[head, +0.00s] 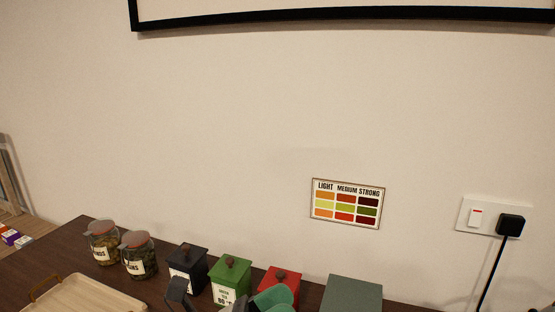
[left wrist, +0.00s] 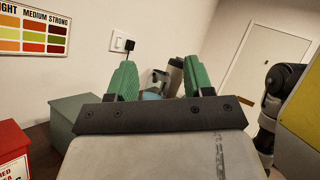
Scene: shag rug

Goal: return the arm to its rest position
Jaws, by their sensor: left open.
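My left gripper (head: 270,299) shows at the bottom edge of the head view as green finger pads, partly cut off, in front of the red canister. In the left wrist view the left gripper (left wrist: 158,82) has its two green fingers spread apart, with nothing held between them. Beyond the fingers are a grey cylindrical object (left wrist: 175,76) and some small items that are hard to make out. My right gripper is not in view.
On the dark counter (head: 60,255) stand two glass jars (head: 103,243), a black canister (head: 187,263), a green canister (head: 231,277), a red canister (head: 281,281) and a grey-green box (head: 351,293). A tray (head: 90,296) lies front left. A plugged-in cable (head: 490,270) hangs right.

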